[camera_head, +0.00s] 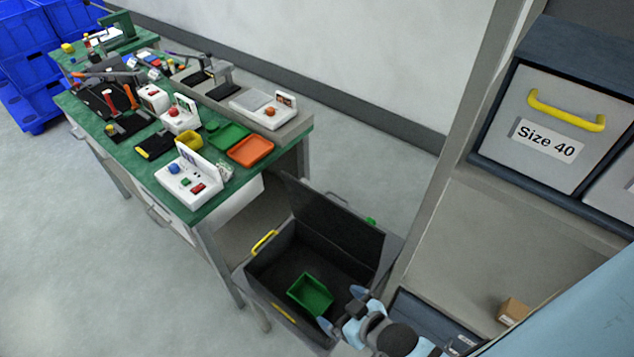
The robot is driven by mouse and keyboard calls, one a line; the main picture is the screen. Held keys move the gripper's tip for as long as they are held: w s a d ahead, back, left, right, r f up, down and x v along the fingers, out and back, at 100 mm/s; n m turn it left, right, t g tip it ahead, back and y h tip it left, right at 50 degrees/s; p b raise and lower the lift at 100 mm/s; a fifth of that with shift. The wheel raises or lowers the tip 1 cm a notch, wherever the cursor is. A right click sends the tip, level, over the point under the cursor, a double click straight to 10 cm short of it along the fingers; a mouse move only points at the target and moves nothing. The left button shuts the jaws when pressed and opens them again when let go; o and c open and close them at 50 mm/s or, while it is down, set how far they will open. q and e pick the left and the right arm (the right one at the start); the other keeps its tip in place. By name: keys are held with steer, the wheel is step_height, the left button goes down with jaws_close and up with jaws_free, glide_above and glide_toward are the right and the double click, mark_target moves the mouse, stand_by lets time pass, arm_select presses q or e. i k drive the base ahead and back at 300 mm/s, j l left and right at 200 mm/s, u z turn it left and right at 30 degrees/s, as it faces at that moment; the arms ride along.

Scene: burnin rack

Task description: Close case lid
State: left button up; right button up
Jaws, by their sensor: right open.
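The black case (262,272) stands open on a low grey stand below the green workbench. Its dark lid (335,222) is raised and leans back on the far side. A green bin (311,293) lies inside the case. Yellow handles show on the case's left side and near edge. My right gripper (340,309) is open, with its fingers over the near right part of the case, close to the green bin. It appears empty, and I cannot tell whether it touches the case. My left gripper is not in view.
The green workbench (213,205) at left holds trays, tools and white devices. A shelf unit at right holds a drawer marked "Size 40" (545,135) and a small cardboard box (512,311). Blue bins (30,75) stand far left. The floor at lower left is clear.

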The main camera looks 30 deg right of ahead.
mark_target(365, 240)
steer(key=z, duration=0.8)
